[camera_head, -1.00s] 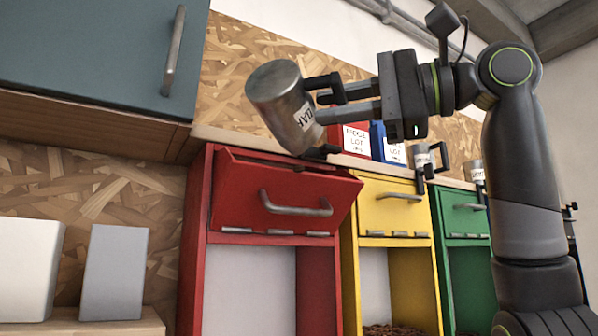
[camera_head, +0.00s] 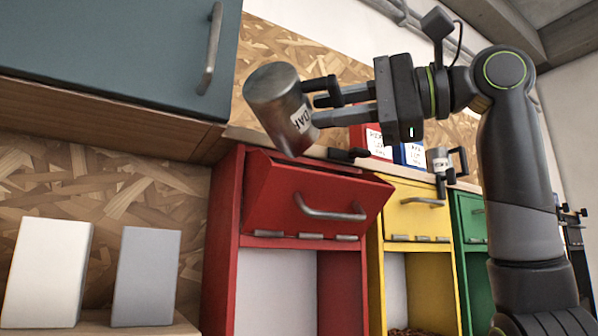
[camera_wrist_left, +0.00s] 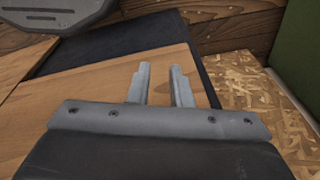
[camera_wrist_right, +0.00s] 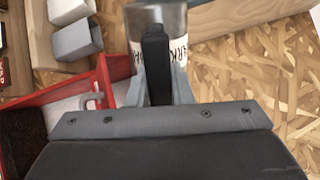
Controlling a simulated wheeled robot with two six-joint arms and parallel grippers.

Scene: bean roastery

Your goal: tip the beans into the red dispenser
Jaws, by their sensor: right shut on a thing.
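My right gripper (camera_head: 316,101) is shut on a grey metal canister (camera_head: 270,98) with a white label starting "DAR". The canister is tilted, its round grey end up and left, its lower end above the red dispenser (camera_head: 222,240). The dispenser's red front flap (camera_head: 300,195) leans outward at the top, leaving a gap behind it. No beans show at the canister or in this gap. In the right wrist view the canister (camera_wrist_right: 172,20) is between the fingers, with the red dispenser (camera_wrist_right: 112,88) below. My left gripper (camera_wrist_left: 160,75) is open and empty in the left wrist view.
Yellow (camera_head: 411,219) and green (camera_head: 470,215) dispensers stand right of the red one. A second labelled canister (camera_head: 439,160) and red and blue packs stand on top behind. A dark cabinet (camera_head: 110,50) hangs at upper left. White and grey blocks (camera_head: 147,278) stand at lower left.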

